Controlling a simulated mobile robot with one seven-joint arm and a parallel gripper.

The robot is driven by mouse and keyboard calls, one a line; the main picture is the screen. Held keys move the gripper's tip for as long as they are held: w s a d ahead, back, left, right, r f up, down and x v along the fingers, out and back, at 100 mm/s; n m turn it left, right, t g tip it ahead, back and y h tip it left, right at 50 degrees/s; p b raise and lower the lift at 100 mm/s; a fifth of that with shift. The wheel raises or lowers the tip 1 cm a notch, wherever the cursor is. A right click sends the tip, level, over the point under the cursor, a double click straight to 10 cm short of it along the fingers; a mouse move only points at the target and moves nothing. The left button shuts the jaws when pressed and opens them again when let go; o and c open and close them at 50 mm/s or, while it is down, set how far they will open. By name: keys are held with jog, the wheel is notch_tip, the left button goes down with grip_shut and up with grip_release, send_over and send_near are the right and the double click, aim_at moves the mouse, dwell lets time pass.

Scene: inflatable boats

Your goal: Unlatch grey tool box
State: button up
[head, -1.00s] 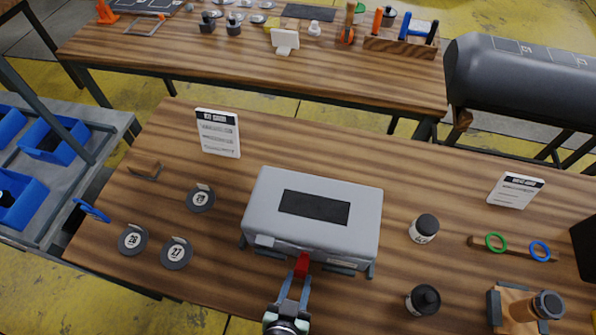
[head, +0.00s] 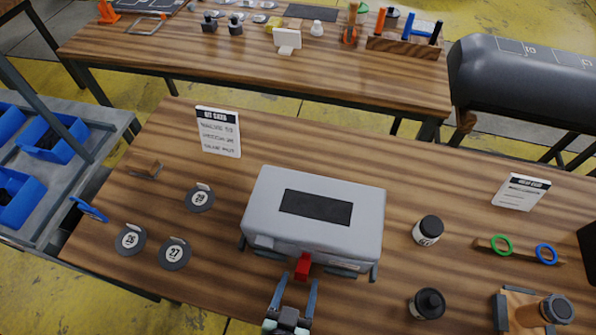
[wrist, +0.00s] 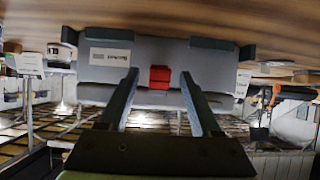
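The grey tool box (head: 312,244) stands on the wooden workbench with its lid down. A dark panel (head: 315,207) lies on top of the lid. A red latch (head: 303,266) sits at the middle of its front side. It also shows in the wrist view (wrist: 160,77), between my fingers in the picture. My gripper (head: 297,279) is in front of the latch, in the wrist view (wrist: 158,75) with its fingers apart and nothing held. The fingertips are close to the latch; I cannot tell if they touch it.
Two dark jars (head: 428,231) (head: 428,304) stand right of the box. Round numbered discs (head: 200,198) lie to its left. A sign card (head: 218,132) stands behind left. Green and blue rings (head: 501,245) are on a rack at right. The bench between box and discs is bare.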

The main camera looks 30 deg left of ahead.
jog(key=shift+s, duration=0.15)
jog(key=v, duration=1.2)
jog(key=shift+s+r, duration=0.25)
jog(key=shift+r, duration=0.1)
jog(key=shift+d, duration=0.1)
